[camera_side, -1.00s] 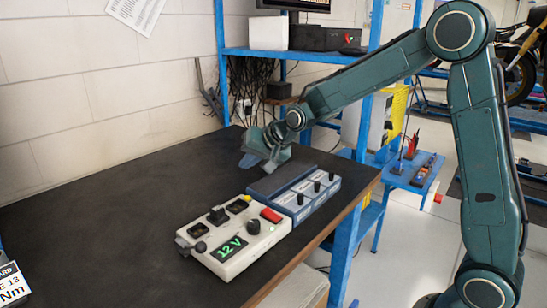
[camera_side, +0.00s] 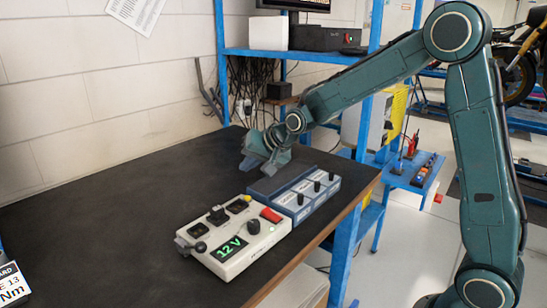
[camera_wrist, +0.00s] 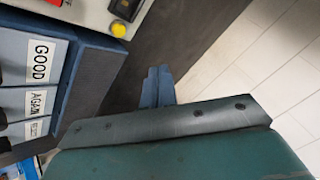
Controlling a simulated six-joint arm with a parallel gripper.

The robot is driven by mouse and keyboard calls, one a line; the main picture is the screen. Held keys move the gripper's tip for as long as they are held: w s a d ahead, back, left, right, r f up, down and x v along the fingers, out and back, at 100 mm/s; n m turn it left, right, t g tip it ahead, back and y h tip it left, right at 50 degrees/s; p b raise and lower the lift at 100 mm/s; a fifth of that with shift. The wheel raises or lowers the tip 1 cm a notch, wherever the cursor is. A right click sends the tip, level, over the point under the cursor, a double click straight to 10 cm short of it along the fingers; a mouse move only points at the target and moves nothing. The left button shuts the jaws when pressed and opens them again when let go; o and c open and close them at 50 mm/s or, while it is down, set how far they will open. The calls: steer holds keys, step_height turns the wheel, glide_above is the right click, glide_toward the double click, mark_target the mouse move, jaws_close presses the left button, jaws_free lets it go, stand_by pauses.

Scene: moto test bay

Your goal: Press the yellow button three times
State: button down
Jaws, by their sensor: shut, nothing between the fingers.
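The yellow button (camera_wrist: 118,29) is a small round knob on the near edge of a cream control box (camera_wrist: 92,12) in the wrist view. In the side view the cream control box (camera_side: 205,257) lies on the dark bench with a green 12 V display, and a small yellow spot (camera_side: 247,198) shows at its back edge. My gripper (camera_side: 251,164) is behind the boxes, low over the bench and apart from the button. In the wrist view my gripper's fingers (camera_wrist: 158,86) are together and empty, pointing up the picture, with the button above and to their left.
A blue box with black knobs (camera_side: 293,189) stands right behind the cream box; its GOOD and AGAIN labels (camera_wrist: 41,55) show in the wrist view. A red button (camera_side: 270,215) is on the cream box. The bench (camera_side: 110,215) is clear on the left.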

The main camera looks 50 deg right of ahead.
steer(key=shift+f, duration=3.15)
steer(key=shift+f, duration=0.85)
stand_by(0.6)
steer(key=shift+r, duration=0.8)
steer(key=shift+r, duration=0.1)
stand_by(0.3)
steer(key=shift+r, duration=2.45)
